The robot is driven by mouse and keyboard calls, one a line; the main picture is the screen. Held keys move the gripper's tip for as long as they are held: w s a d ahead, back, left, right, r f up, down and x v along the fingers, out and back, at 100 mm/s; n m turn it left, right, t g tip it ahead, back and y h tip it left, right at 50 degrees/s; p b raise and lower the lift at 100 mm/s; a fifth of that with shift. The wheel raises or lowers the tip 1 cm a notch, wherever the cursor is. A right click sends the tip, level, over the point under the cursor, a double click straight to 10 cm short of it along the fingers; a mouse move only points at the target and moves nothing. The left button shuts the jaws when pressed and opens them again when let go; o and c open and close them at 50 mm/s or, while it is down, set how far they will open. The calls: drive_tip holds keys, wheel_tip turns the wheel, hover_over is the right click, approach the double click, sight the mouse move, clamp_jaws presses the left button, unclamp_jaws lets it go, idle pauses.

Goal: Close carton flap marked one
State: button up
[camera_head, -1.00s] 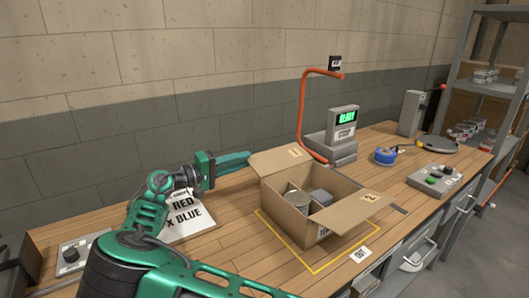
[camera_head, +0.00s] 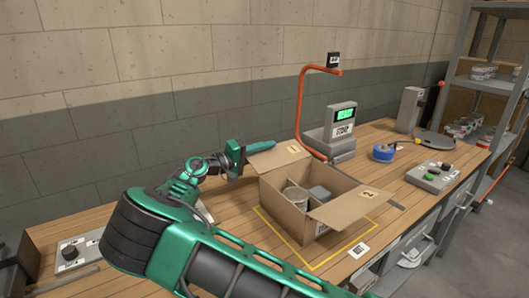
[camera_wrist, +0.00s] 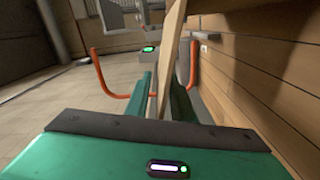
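The open carton (camera_head: 283,207) stands on the bench inside a yellow outline. Its flap marked one (camera_head: 279,159) sticks out from the back left side, tilted up and outward. The flap marked two (camera_head: 352,206) sticks out at the right front. A grey can (camera_head: 296,196) and a grey box-shaped item (camera_head: 319,194) are inside. My gripper (camera_head: 262,146) is at the outer end of flap one. In the wrist view the flap (camera_wrist: 172,62) shows edge-on between the two green fingers (camera_wrist: 160,98), which look apart; contact is hard to tell.
A blue roll (camera_head: 384,153) and a button box (camera_head: 434,178) are to the right. A knob box (camera_head: 75,250) is at the left.

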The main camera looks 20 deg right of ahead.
drive_tip(key=shift+c, duration=0.4)
clamp_jaws()
drive_tip(key=shift+f, duration=0.1)
idle(0.8)
drive_tip(key=shift+s+a, duration=0.1)
